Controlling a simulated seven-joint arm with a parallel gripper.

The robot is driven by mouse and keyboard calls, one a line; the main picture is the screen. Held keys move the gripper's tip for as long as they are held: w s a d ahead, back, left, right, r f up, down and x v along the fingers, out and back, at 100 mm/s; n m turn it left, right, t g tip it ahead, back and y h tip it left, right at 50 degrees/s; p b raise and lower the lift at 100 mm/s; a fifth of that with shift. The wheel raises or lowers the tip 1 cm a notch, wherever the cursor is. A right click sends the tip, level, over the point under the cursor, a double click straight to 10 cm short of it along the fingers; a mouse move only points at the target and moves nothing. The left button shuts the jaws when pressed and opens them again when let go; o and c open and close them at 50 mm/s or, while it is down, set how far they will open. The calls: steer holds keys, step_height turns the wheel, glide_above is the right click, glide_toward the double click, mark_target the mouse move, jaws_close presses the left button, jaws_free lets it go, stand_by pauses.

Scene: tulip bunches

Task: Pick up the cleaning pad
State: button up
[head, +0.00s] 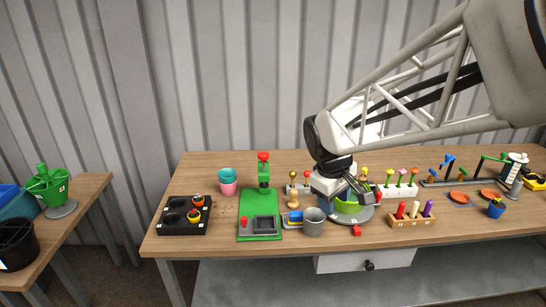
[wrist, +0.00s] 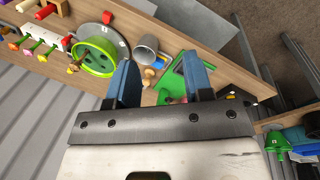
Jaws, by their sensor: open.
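My gripper (head: 364,190) is above the round grey plate with the green ring (head: 346,210), right of the mug. In the wrist view my gripper (wrist: 161,78) has its two blue fingers apart with nothing held between them.
A green press stand (head: 262,228) and a black tray with pots (head: 183,215) stand further left. A wooden holder with coloured pegs (head: 411,220) and a red cube (head: 357,231) are at the right. Flower pegs in a white block (head: 398,190) stand behind.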

steer(key=w+a+f+n+h, duration=0.1)
steer(key=w+a+f+n, duration=0.2)
steer(key=w, duration=0.4)
steer(key=w+f+n, duration=0.3)
steer(key=w+f, duration=0.2)
steer(key=w, duration=0.3)
steer(key=n+g+h, duration=0.1)
steer(key=n+h, duration=0.1)
steer(key=n, duration=0.3)
glide_toward(295, 213)
steer(key=x, duration=0.2)
steer(key=shift+d+f, duration=0.1)
steer(key=shift+d, duration=0.25)
steer(key=shift+x, duration=1.3)
steer(key=shift+x, duration=2.6)
steer(key=shift+a+f, duration=0.1)
steer(key=shift+a, duration=0.05)
steer(key=c, duration=0.7)
